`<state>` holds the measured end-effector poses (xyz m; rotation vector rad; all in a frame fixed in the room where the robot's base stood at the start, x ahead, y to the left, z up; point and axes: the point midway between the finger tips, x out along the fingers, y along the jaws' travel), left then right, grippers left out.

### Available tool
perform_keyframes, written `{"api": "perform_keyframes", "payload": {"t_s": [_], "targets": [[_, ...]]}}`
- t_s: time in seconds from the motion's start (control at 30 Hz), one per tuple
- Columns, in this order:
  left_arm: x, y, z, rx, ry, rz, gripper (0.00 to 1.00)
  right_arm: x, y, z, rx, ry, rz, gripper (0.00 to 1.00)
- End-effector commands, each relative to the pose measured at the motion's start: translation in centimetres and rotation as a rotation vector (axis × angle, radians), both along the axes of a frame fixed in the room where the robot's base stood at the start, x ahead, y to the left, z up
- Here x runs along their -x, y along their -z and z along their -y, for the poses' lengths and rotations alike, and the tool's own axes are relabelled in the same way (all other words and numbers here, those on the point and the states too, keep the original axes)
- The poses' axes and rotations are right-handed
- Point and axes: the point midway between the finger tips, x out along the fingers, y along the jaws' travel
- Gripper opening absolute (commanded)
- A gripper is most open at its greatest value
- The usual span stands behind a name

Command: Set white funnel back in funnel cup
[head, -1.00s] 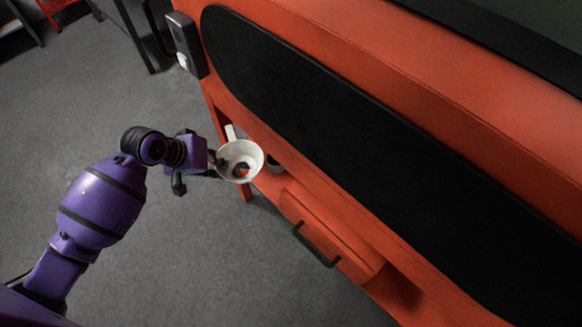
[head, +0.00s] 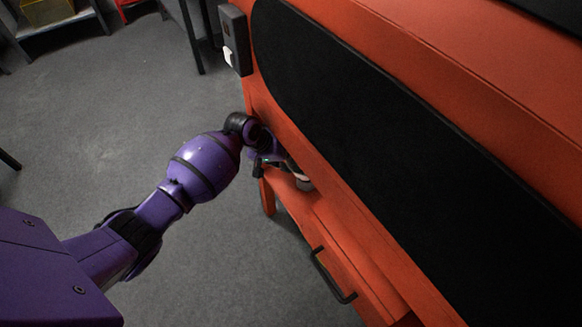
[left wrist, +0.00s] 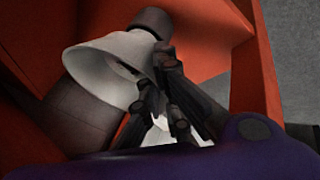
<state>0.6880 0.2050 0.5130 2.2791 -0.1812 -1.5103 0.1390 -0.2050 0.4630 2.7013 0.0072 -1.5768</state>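The white funnel (left wrist: 105,68) fills the upper left of the left wrist view, its wide rim tilted toward the lower left. Its narrow end meets a grey-brown round cup (left wrist: 152,20), which looks like the funnel cup; how far the funnel sits in it is hidden. My left gripper (left wrist: 158,88) has its dark fingers against the funnel's rim and appears shut on it. In the head view a sliver of the funnel (head: 293,168) shows just above the cup (head: 304,183), beside my left gripper (head: 270,166), mostly behind my wrist. My right gripper is not in view.
The cup stands on the orange ledge (head: 296,204) under a black panel (head: 370,110) on the orange machine. A dark rounded body (left wrist: 88,108) shows below the funnel.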

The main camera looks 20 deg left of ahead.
Motion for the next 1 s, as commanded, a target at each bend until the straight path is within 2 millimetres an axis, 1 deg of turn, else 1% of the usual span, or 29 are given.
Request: {"api": "perform_keyframes", "payload": {"t_s": [0.17,0.3,0.4,0.57,0.6,0.7,0.73,1.0], "targets": [[-0.7,0.9,0.4,0.0,0.0,0.0,0.0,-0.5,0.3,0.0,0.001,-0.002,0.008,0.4],[-0.6,3.3,0.3,-0.001,-0.001,-0.005,0.0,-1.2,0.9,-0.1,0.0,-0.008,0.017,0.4],[-0.5,4.5,0.3,-0.003,0.0,-0.007,0.0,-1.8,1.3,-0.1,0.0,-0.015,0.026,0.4],[-0.3,4.7,0.5,-0.003,0.003,-0.012,0.0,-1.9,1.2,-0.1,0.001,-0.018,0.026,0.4],[-0.2,4.7,0.5,-0.003,0.004,-0.014,0.08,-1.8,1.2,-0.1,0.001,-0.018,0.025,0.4],[-0.2,4.7,0.6,-0.001,0.005,-0.014,0.21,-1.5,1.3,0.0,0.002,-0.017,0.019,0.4],[-0.2,4.7,0.7,0.0,0.005,-0.013,0.23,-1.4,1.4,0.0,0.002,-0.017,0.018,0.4],[-0.5,4.2,0.7,0.004,0.004,-0.005,0.23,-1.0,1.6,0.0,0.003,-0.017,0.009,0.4]]}}
